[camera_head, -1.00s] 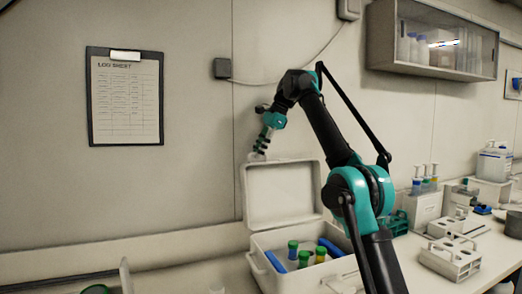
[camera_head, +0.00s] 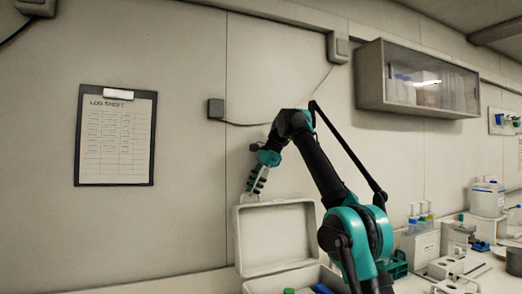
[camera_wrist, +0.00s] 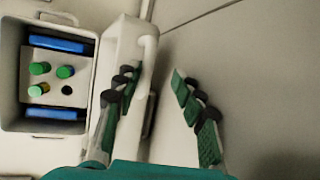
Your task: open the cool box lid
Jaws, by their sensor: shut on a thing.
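The pale cool box (camera_head: 290,284) stands at the bottom of the head view with its lid (camera_head: 276,240) raised, upright against the back wall. My gripper (camera_head: 251,195) is at the lid's upper left edge. In the wrist view, the lid (camera_wrist: 122,45) shows nearly edge-on, with the open box (camera_wrist: 12,75) to its left. My gripper's fingers (camera_wrist: 155,85) lie on either side of the lid's outer edge, shut on the lid; the exact contact is hard to see. Inside the box are blue packs (camera_wrist: 55,44) and several capped tubes (camera_wrist: 65,72).
A clipboard (camera_head: 115,140) hangs on the wall at left. A glass-fronted cabinet (camera_head: 418,78) is on the wall at upper right. White racks (camera_head: 456,270) and bottles (camera_head: 487,199) crowd the bench at right. The wall above the lid carries a cable and a small box (camera_head: 216,109).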

